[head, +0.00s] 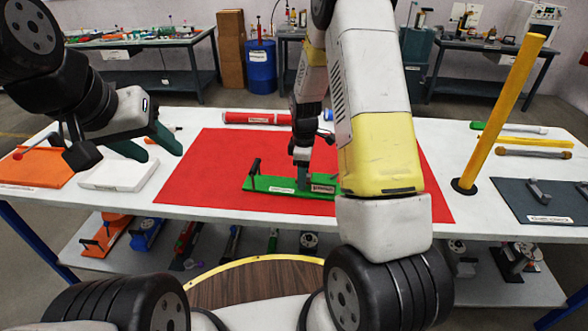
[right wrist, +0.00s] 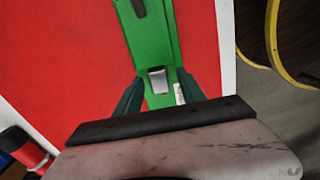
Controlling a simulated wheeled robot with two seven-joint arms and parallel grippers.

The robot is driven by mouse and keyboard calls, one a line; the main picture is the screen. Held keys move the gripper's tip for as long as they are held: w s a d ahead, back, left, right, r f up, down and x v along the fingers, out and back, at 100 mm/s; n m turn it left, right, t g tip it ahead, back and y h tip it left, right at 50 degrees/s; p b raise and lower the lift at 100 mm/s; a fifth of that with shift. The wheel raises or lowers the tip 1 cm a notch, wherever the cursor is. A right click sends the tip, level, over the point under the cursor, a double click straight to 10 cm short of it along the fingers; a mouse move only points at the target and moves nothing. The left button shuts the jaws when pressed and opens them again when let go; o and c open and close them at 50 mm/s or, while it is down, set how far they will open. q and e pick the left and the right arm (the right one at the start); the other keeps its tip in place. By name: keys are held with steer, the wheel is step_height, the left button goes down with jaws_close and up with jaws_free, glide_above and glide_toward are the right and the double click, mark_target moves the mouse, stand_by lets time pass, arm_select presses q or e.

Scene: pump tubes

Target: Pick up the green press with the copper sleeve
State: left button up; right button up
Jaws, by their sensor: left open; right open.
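A green press (head: 270,186) lies on the red mat (head: 200,170), with a black upright handle at its left end. In the right wrist view the green press (right wrist: 155,40) runs away from me, with a grey metal block on its near part. I cannot make out a copper sleeve. My right gripper (head: 303,182) is over the right part of the press, pointing down. In the right wrist view its open fingers (right wrist: 160,77) stand either side of the press; contact is not clear. My left gripper (head: 160,152) is open and empty, above the table left of the mat.
A white tray (head: 118,174) and an orange board (head: 35,168) lie at the left. A red tube (head: 258,118) lies behind the mat. A tall yellow pole (head: 500,110) and a dark mat (head: 540,205) are at the right. The left part of the red mat is clear.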

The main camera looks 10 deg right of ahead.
steer(key=shift+f, duration=0.35)
steer(key=shift+c, duration=0.5)
jaws_close()
steer(key=shift+w+r, duration=0.1)
stand_by(0.6)
